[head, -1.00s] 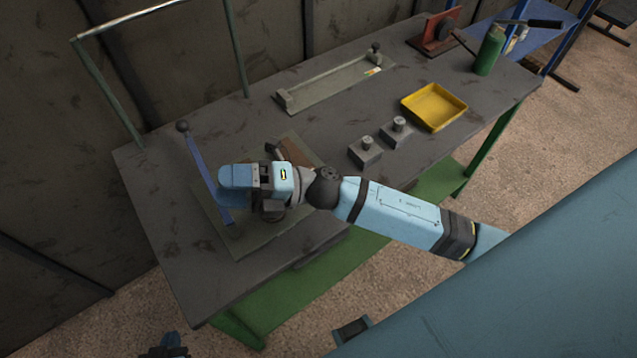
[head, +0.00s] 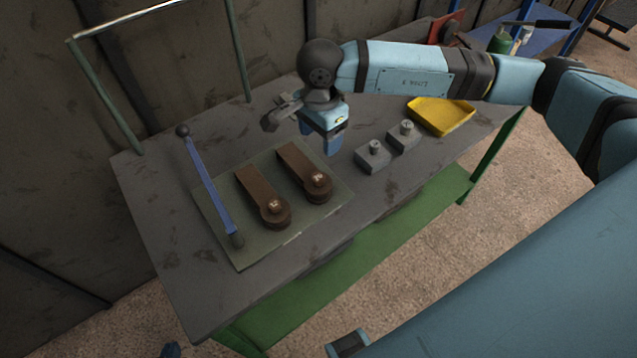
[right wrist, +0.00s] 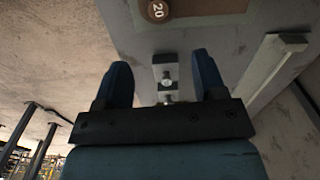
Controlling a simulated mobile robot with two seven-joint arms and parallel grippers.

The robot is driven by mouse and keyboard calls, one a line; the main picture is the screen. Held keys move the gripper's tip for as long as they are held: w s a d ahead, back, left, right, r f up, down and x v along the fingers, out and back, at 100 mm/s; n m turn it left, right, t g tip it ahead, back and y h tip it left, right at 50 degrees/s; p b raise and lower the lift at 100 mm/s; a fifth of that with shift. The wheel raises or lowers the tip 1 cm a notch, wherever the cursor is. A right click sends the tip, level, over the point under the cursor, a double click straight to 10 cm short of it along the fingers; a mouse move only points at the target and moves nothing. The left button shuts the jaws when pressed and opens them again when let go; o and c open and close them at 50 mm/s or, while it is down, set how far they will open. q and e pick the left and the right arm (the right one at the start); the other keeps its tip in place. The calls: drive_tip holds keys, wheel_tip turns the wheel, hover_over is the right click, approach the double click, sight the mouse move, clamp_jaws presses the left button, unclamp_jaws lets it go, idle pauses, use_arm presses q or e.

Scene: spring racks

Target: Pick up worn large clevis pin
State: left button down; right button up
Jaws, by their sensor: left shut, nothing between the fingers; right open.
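Two brown arms, the left one (head: 258,190) and the right one (head: 297,165), lie on a grey-green mat (head: 238,252). Each ends in a round eye with a pale-labelled head; one head reads "20" in the right wrist view (right wrist: 157,9). Two grey blocks, the nearer (head: 371,158) and the farther (head: 403,138), each hold an upright pin. I cannot tell which pin is the worn large one. My right gripper (head: 328,143) is open and empty above the table, left of the blocks; between its fingers (right wrist: 163,72) the blocks show beyond. My left gripper (head: 171,350) barely shows at the bottom edge, shut.
A yellow tray (head: 440,116) stands right of the blocks. A green canister (head: 500,40) is at the far end. The left front tabletop is clear.

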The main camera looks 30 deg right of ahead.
drive_tip(key=b, duration=0.3)
hover_over(318, 177)
drive_tip(key=f, duration=0.7)
drive_tip(key=shift+d+f, duration=0.2)
drive_tip(key=shift+f, duration=0.15)
wheel_tip(318, 177, down, 6)
drive_tip(key=shift+a+r+b, duration=0.1)
drive_tip(key=shift+a+b, duration=0.05)
drive_tip(key=shift+b, duration=0.7)
drive_tip(key=shift+r, duration=0.1)
drive_tip(key=c, duration=1)
drive_tip(key=shift+c, duration=0.6)
drive_tip(key=shift+r, duration=0.15)
